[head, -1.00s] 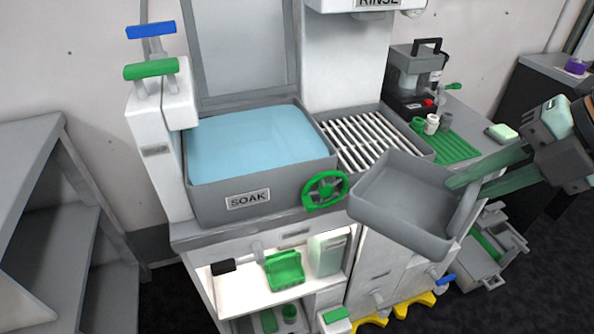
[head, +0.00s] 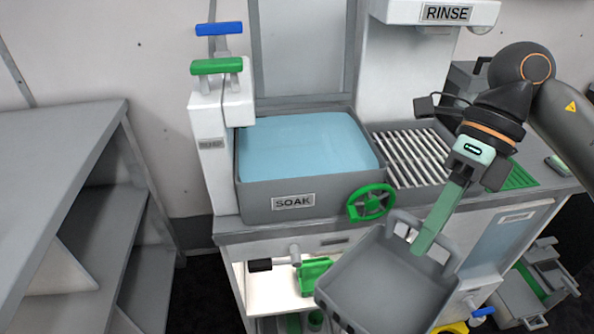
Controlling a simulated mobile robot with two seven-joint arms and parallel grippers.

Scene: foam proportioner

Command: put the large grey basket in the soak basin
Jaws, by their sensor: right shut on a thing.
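The large grey basket (head: 385,285) hangs from my right gripper (head: 425,248), which is shut on its far rim. The basket is tilted, with its open inside facing me, in front of the counter and below its top. The soak basin (head: 270,200) is a grey box labelled SOAK with blue liquid inside, on the counter up and left of the basket. Its lid (head: 303,50) stands open behind it. My left gripper is not in view.
A green handwheel (head: 371,203) sticks out at the basin's front right corner, just above the basket. A slatted rack (head: 412,158) under the RINSE hood (head: 435,12) is right of the basin. Green and blue levers (head: 217,66) stand at left. Grey shelves (head: 60,170) fill the far left.

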